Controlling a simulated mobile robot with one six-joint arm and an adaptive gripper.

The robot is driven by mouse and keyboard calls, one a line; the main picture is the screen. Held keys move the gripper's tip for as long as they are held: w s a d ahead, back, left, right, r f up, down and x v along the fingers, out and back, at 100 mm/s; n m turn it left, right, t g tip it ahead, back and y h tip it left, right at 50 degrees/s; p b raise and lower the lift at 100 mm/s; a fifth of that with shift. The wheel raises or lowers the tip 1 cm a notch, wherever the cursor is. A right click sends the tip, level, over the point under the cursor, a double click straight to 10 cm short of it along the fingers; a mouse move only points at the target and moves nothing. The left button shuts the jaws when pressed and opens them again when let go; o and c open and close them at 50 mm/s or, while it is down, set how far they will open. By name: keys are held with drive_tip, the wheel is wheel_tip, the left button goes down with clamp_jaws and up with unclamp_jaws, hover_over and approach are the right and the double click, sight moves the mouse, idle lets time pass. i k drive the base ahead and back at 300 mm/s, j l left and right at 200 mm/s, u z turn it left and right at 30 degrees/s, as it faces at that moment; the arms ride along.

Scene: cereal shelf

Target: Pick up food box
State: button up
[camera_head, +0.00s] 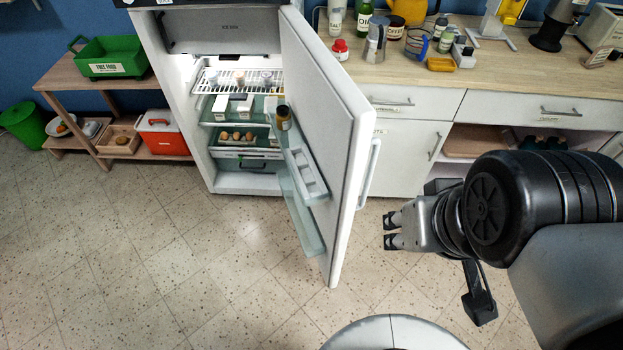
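A green box (108,57) with a white label that seems to read "FREE FOOD" stands on top of the wooden shelf at the far left. My gripper (389,231) is at the right, in front of the open fridge door and well apart from the green box. Its two dark fingertips point left with a gap between them, and nothing shows between them. The inside of the green box looks empty from here, though its bottom is only partly seen.
The open fridge door (335,130) stands between my gripper and the green box. The fridge holds eggs (236,136) and white cartons (240,104). A red-orange cooler (162,133) and green bin (24,124) sit low at left. Floor (150,270) is clear.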

sight(247, 109)
drive_tip(key=l+u, duration=0.95)
drive_tip(key=l, duration=0.15)
drive_tip(key=k+l+u, duration=0.1)
drive_tip(key=l+u, duration=0.35)
drive_tip(key=l, duration=0.3)
drive_tip(key=k+l, duration=0.15)
drive_tip(key=l, duration=0.15)
drive_tip(key=i+j+z, duration=0.25)
drive_tip(key=j+z, duration=0.25)
drive_tip(key=j, duration=1.05)
drive_tip(key=j+z, duration=0.5)
drive_tip(key=j, duration=1)
